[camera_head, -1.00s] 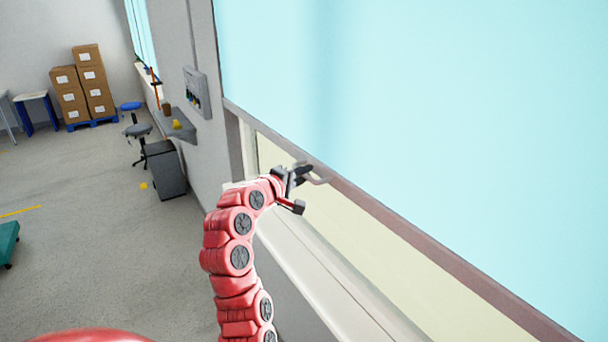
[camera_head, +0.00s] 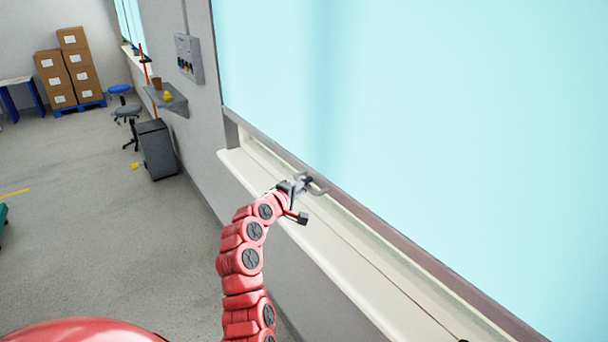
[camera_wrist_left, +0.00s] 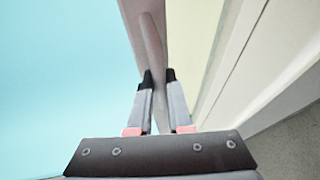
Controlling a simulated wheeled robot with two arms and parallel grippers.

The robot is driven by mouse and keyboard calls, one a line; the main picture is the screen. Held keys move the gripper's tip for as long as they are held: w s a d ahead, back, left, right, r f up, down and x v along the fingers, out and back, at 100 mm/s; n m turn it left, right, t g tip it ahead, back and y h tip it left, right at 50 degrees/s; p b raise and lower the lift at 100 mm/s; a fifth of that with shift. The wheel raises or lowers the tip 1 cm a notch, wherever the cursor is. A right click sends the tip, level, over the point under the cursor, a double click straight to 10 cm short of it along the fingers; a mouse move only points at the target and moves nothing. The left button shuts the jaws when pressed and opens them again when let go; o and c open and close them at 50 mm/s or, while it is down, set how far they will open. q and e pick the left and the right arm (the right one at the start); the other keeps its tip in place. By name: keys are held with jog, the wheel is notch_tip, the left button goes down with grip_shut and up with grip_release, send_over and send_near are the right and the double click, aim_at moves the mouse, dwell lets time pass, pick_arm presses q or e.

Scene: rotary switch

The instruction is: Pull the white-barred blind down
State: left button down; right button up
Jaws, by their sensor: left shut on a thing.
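The light blue blind (camera_head: 420,120) covers most of the window on the right of the head view. Its greyish-brown bottom bar (camera_head: 400,242) hangs a little above the pale sill. A small grey loop handle (camera_head: 318,186) sticks out from the bar. My left gripper (camera_head: 302,182) is at this handle. In the left wrist view the fingers (camera_wrist_left: 157,78) are closed on the handle (camera_wrist_left: 152,45), with the bar (camera_wrist_left: 136,12) behind it and the blind (camera_wrist_left: 60,70) to the left. My right gripper is not in view.
The pale window sill (camera_head: 330,245) runs below the bar. A wall control box (camera_head: 189,58), a small shelf (camera_head: 167,100), a dark cabinet (camera_head: 156,149), stools (camera_head: 125,110) and stacked cartons (camera_head: 68,70) stand further off at left. The floor between is mostly clear.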

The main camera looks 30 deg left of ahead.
pick_arm(q)
notch_tip(320, 180, down, 8)
jog(key=b, duration=0.3)
jog(key=shift+f, duration=0.1)
jog(key=c, duration=0.8)
grip_release()
jog(key=shift+c, duration=0.2)
jog(key=shift+s, duration=0.1)
jog(key=s+r+b, duration=0.3)
jog(key=s, duration=1.4)
jog(key=shift+w, duration=0.1)
